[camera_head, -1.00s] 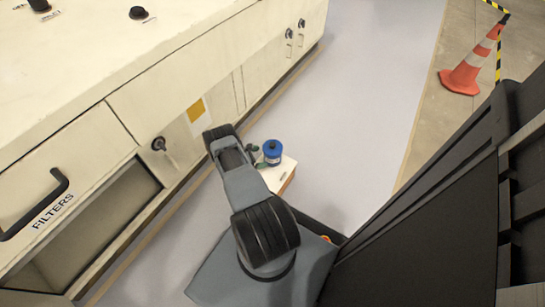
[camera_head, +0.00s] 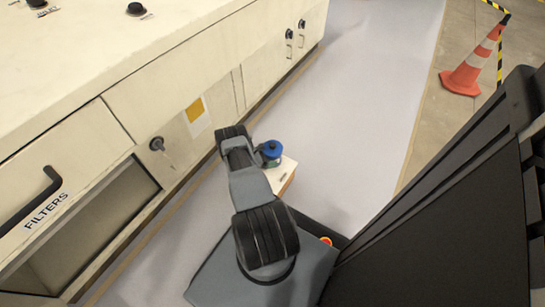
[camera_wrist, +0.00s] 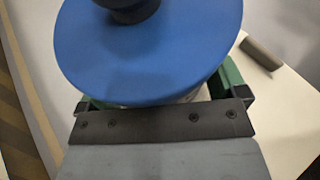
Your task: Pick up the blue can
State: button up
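The blue can (camera_head: 271,149) stands on a small white-topped surface in the head view, just right of the end of my arm. In the wrist view its wide blue lid (camera_wrist: 150,45) with a black knob fills the top middle. A pale strip of its body shows below the lid. My gripper (camera_wrist: 165,98) is at the can, with green fingers spread apart on its left and right, below the lid's edge. The lid hides the fingertips, so contact is not clear. In the head view my gripper is mostly hidden by the arm and can.
The white surface (camera_head: 284,176) has a wooden side edge. A small grey-brown cylinder (camera_wrist: 261,54) lies on it, right of the can. A long cream cabinet (camera_head: 75,140) runs along the left. An orange cone (camera_head: 465,74) stands far right. Grey floor (camera_head: 360,90) is clear beyond.

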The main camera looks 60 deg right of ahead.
aim_at(268, 152)
jog(key=c, duration=0.4)
jog(key=shift+o, duration=0.2)
jog(key=shift+r, duration=0.45)
jog(key=r+p, duration=0.2)
jog(key=r, duration=0.1)
jog(key=shift+s+a+r+p, duration=0.1)
jog(key=shift+a+r+p, duration=0.2)
jog(key=shift+r+p, duration=0.1)
jog(key=s+a+r+p, duration=0.3)
jog(key=a+r+p, duration=0.2)
jog(key=a+r, duration=0.1)
jog(key=s+a+r+p, duration=0.2)
jog(key=a+r+p, duration=0.3)
jog(key=a+r, duration=0.1)
jog(key=shift+s+r, duration=0.4)
jog(key=shift+r, duration=0.25)
